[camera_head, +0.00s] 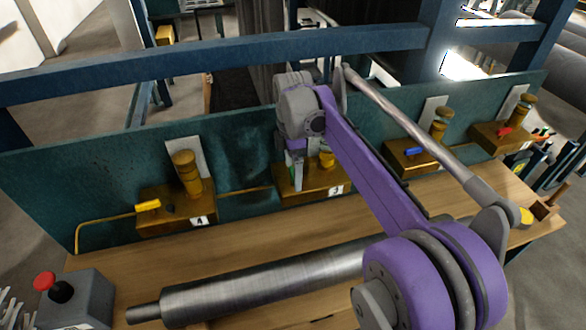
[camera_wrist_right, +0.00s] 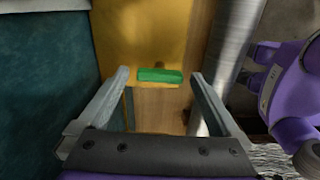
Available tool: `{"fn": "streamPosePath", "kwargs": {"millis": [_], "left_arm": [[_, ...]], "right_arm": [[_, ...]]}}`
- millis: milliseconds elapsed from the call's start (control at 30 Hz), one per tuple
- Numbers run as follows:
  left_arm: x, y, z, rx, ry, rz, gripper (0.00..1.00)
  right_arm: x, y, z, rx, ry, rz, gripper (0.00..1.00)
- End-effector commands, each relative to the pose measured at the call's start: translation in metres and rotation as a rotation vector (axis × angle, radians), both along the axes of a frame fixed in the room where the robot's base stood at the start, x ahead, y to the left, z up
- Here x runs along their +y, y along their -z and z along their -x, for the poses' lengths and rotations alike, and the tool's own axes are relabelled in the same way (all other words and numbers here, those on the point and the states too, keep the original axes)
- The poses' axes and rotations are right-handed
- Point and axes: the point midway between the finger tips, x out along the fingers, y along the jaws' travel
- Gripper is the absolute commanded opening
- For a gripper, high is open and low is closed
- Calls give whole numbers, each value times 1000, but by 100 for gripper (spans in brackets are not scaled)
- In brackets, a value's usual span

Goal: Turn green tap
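The green tap (camera_wrist_right: 160,75) shows in the right wrist view as a short green bar on a brass-coloured block. It lies across the gap between my right fingertips, with space at each end. My right gripper (camera_wrist_right: 159,80) is open, one finger on each side of the tap. In the head view my right gripper (camera_head: 297,184) points down over the brass block labelled 3 (camera_head: 325,180). There the arm and fingers mostly hide the green tap. My left gripper is in neither view.
Other brass blocks carry a yellow tap (camera_head: 148,206), a blue tap (camera_head: 415,151) and a red tap (camera_head: 504,131). A teal panel (camera_head: 60,185) stands behind them. A grey metal roll (camera_head: 250,283) lies on the wooden table (camera_head: 100,262). A red button box (camera_head: 75,300) is at front left.

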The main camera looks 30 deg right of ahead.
Motion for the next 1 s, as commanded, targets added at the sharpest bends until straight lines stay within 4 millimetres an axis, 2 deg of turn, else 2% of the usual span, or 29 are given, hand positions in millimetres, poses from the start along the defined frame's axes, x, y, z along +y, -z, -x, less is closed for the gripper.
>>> {"fn": "streamPosePath", "kwargs": {"millis": [233,333,700,833,1000], "left_arm": [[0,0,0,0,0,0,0],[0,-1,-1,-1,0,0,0],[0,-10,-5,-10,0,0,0],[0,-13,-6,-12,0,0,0],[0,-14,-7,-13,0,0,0]], "right_arm": [[0,-1,0,0,0,0,100],[0,-10,0,0,0,0,100],[0,-82,0,-1,1,0,100],[0,-99,-1,-1,0,0,100],[0,-108,0,0,0,0,100]]}}
